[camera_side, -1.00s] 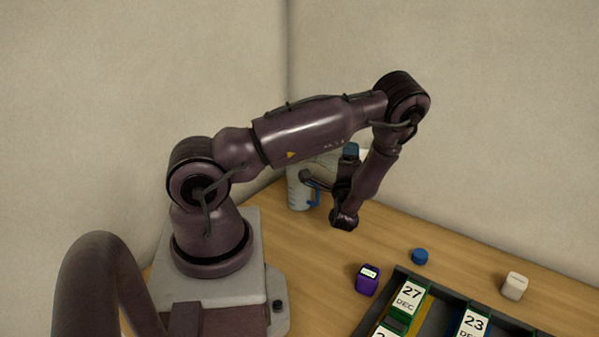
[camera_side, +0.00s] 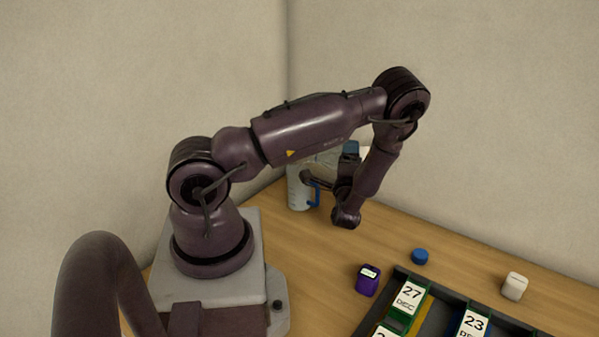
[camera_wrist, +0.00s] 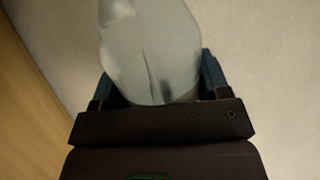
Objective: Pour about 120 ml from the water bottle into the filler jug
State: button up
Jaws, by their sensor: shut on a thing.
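The water bottle (camera_wrist: 150,50) fills the upper middle of the wrist view, pale and translucent, between the blue fingers of my gripper (camera_wrist: 158,88). My gripper is shut on it. In the side view my gripper (camera_side: 335,168) is at the back of the table, and the bottle is mostly hidden behind my arm, with a pale part showing above the jug. The filler jug (camera_side: 297,192), whitish with a blue handle, stands upright on the table just left of my gripper. Its mouth is partly hidden. I cannot make out a water stream or the water levels.
A dark tray (camera_side: 449,296) with dated battery blocks lies at the front right. A purple block (camera_side: 367,280), a blue cap-like piece (camera_side: 420,256) and a white block (camera_side: 514,286) lie around it. Walls close off the back. Bare wood lies between the jug and the tray.

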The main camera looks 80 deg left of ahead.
jog(key=shift+r+n, duration=0.35)
jog(key=shift+n, duration=0.05)
dwell(0.8)
notch_tip(320, 180, down, 3)
jog(key=m+t, duration=0.1)
jog(key=m, duration=0.2)
jog(key=shift+w+m, duration=0.15)
jog(key=shift+m, duration=0.25)
jog(key=shift+w+d+f+m+t+h, duration=0.25)
jog(key=shift+f+m, duration=0.25)
jog(key=shift+m, duration=0.4)
jog(key=shift+w+m+t, duration=0.1)
jog(key=shift+m+t, duration=0.15)
jog(key=shift+m, duration=0.05)
jog(key=shift+a+r, duration=0.1)
jog(key=shift+r, duration=0.15)
jog(key=shift+r, duration=0.1)
